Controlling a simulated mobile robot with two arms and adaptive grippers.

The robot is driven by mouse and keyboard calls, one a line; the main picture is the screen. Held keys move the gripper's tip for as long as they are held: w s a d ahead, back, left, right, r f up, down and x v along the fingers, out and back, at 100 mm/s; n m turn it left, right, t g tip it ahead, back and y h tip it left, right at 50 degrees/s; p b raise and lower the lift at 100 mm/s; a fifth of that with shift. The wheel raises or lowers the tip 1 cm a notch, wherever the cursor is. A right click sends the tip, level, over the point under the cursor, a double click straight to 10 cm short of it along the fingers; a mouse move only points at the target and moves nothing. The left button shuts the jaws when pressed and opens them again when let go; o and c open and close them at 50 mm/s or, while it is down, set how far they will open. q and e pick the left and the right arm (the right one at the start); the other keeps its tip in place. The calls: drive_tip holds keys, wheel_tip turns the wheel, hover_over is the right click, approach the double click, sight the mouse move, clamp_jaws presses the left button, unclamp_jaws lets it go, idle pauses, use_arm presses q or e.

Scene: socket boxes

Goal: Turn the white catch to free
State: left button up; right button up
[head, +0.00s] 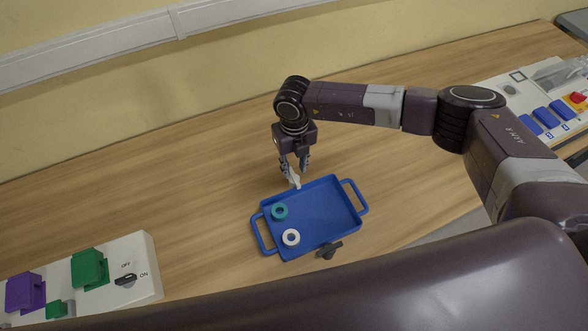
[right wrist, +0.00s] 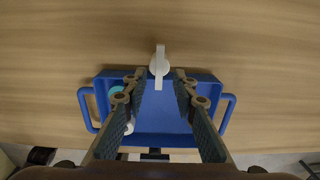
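The white catch (head: 295,181) is at the far edge of the blue tray (head: 318,213). My right gripper (head: 294,170) is above the catch, fingers pointing down. In the right wrist view my right gripper (right wrist: 158,77) is open, with a fingertip to each side of the catch and a gap on both sides. A dark catch (head: 329,249) sits at the tray's near edge. My left gripper is out of view.
A teal ring (head: 280,211) and a white ring (head: 291,237) lie in the tray. A box (head: 145,262) with purple and green sockets and an ON/OFF knob is at the left. A panel (head: 511,90) with blue sockets is at the right.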

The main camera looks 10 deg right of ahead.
sight(294, 176)
drive_tip(key=shift+f+p, duration=0.4)
drive_tip(key=shift+f, duration=1.5)
drive_tip(key=shift+c, duration=0.6)
clamp_jaws()
